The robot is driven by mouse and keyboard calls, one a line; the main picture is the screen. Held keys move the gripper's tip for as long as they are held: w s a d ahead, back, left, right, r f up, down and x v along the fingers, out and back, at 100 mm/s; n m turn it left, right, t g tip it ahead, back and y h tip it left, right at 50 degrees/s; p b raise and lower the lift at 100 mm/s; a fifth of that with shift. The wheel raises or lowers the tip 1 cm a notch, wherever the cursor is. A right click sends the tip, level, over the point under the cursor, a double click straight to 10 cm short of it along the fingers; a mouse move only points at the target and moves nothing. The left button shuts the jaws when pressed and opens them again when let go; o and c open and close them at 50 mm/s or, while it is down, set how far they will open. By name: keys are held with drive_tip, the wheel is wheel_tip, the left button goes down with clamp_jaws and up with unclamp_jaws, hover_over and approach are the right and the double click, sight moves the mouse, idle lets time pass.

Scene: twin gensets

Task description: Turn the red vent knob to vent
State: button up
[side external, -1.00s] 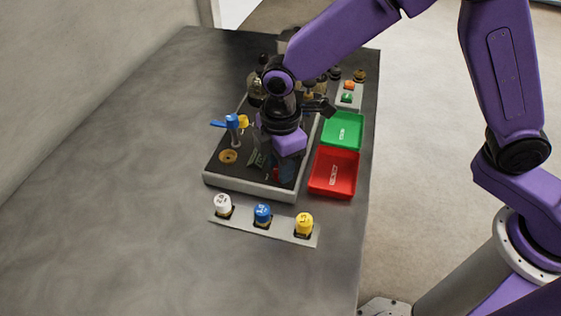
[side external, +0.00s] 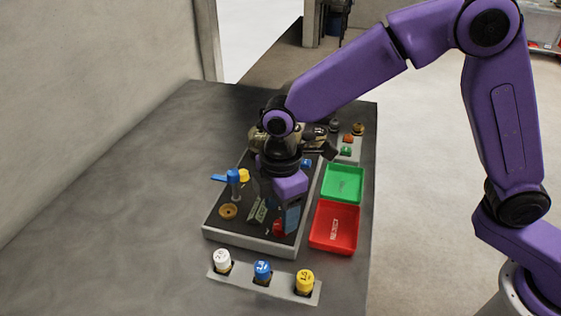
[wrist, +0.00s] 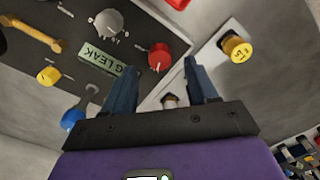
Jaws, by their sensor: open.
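The red vent knob (side external: 279,229) is at the near right end of the dark panel (side external: 221,223), partly covered by my gripper in the side view. In the wrist view the red knob (wrist: 159,57) shows whole, just past the fingertips and between their lines. My gripper (wrist: 160,66) is open and empty, its two blue fingers pointing toward the knob. I see no contact, and the height gap is hard to judge. The knob's markings are too small to read.
A grey knob (wrist: 109,22) is close by the label. A blue-handled valve (side external: 232,176) stands on the panel's left. White (side external: 222,259), blue (side external: 262,268) and yellow (side external: 305,280) caps line a strip in front. Red (side external: 334,227) and green (side external: 343,183) trays are right. The left bench is clear.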

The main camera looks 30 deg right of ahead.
wheel_tip(320, 180, up, 14)
drive_tip(key=shift+r, duration=0.15)
idle(0.6)
drive_tip(key=s+d+f+m, duration=0.2)
drive_tip(key=s+d+f, duration=0.2)
drive_tip(key=s+d, duration=0.6)
drive_tip(key=s+d+f+m, duration=0.3)
drive_tip(key=s+d, duration=0.8)
drive_tip(key=d, duration=0.5)
drive_tip(key=shift+s+f+m, duration=0.2)
drive_tip(key=shift+f+m, duration=0.1)
drive_tip(key=shift+f, duration=0.55)
drive_tip(key=shift+d, duration=0.1)
